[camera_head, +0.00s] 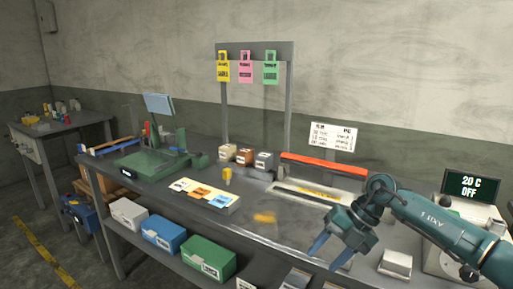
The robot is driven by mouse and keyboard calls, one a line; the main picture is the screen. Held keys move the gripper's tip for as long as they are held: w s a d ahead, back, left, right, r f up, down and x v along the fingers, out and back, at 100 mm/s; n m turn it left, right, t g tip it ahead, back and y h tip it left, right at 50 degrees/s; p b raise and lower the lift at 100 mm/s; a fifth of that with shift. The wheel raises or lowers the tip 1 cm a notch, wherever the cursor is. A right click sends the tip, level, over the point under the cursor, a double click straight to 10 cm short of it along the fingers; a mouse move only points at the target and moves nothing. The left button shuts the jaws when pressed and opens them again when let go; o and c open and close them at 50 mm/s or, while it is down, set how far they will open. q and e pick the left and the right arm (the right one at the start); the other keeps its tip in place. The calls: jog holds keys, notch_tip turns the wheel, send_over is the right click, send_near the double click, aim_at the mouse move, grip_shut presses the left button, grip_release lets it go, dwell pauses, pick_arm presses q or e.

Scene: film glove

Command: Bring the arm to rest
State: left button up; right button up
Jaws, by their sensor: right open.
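My right arm (430,222) comes in from the right edge of the head view, teal with dark joints. My right gripper (333,258) hangs over the front right part of the metal bench (240,235), its blue fingers pointing down and to the left. The fingers are apart and nothing shows between them. How high the fingertips are above the bench is hard to tell. My left arm and left gripper are not in the view.
A heat-sealer-like device with a red bar (323,166) stands behind my right gripper. A green machine (150,162) stands at the left. Blue (164,233) and green (208,258) boxes sit on the lower shelf.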

jog(key=s+a+m+t+y+p, duration=0.1)
jog(key=s+a+m+t+y, duration=0.4)
jog(key=a, duration=0.4)
jog(key=s+a+m+t+y, duration=0.4)
jog(key=s+a+m+y, duration=0.1)
jog(key=a+y, duration=0.25)
jog(key=s+d+f+m+t+h, duration=0.1)
jog(key=s+d+f+m+h, duration=0.6)
jog(key=f+m+h, duration=0.1)
jog(key=s+d+f+m+t+h+p, duration=0.1)
jog(key=s+d+f+m+h, duration=0.6)
jog(key=f+m, duration=0.3)
jog(key=s+m+h, duration=0.1)
jog(key=m, duration=0.1)
jog(key=shift+s+d+f+m+p, duration=0.2)
jog(key=shift+s+d+m+p, duration=0.05)
jog(key=shift+d+m+p, duration=0.1)
